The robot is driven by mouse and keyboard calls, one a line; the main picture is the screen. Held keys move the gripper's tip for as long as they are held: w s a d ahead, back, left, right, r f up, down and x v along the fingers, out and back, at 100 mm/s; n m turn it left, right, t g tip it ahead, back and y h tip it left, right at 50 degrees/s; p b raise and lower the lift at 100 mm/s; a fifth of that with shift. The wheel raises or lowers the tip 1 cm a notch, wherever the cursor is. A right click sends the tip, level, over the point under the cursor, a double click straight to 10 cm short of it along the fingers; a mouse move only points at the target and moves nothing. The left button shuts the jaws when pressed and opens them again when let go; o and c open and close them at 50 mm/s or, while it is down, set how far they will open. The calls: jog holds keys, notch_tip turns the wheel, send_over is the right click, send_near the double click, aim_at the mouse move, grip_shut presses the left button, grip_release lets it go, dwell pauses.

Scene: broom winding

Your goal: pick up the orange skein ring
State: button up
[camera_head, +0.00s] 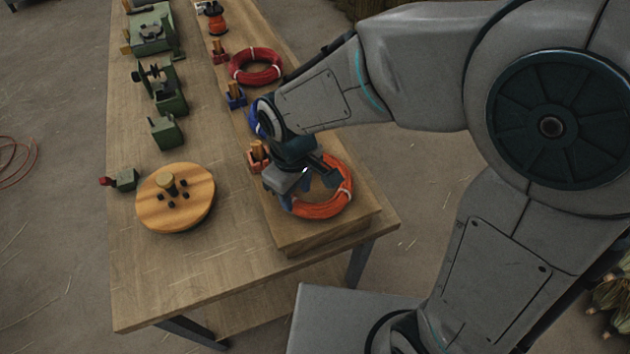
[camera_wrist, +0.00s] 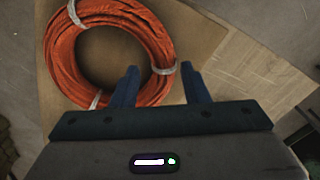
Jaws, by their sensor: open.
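The orange skein ring (camera_head: 325,207) lies flat on the raised wooden board (camera_head: 310,238) near the table's front right corner. It is a coil of orange cord with white ties. In the wrist view the orange skein ring (camera_wrist: 66,60) fills the upper left. My gripper (camera_head: 300,196) is over the ring in the head view and hides part of it. In the wrist view my gripper (camera_wrist: 160,82) is open, its two dark fingers pointing toward the ring's right side. The left finger overlaps the coil; the right finger is outside it. I cannot tell the height of the fingertips above the board.
A red skein ring (camera_head: 256,66) and a partly hidden blue one (camera_head: 254,118) lie farther back. A small red block with wooden pegs (camera_head: 257,155) is close left of my gripper. A round wooden disc (camera_head: 175,205) and green fixtures (camera_head: 165,132) stand left. The table's front is clear.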

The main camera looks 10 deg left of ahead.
aim_at(296, 199)
notch_tip(296, 199, down, 3)
jog(key=shift+f, duration=0.15)
grip_shut()
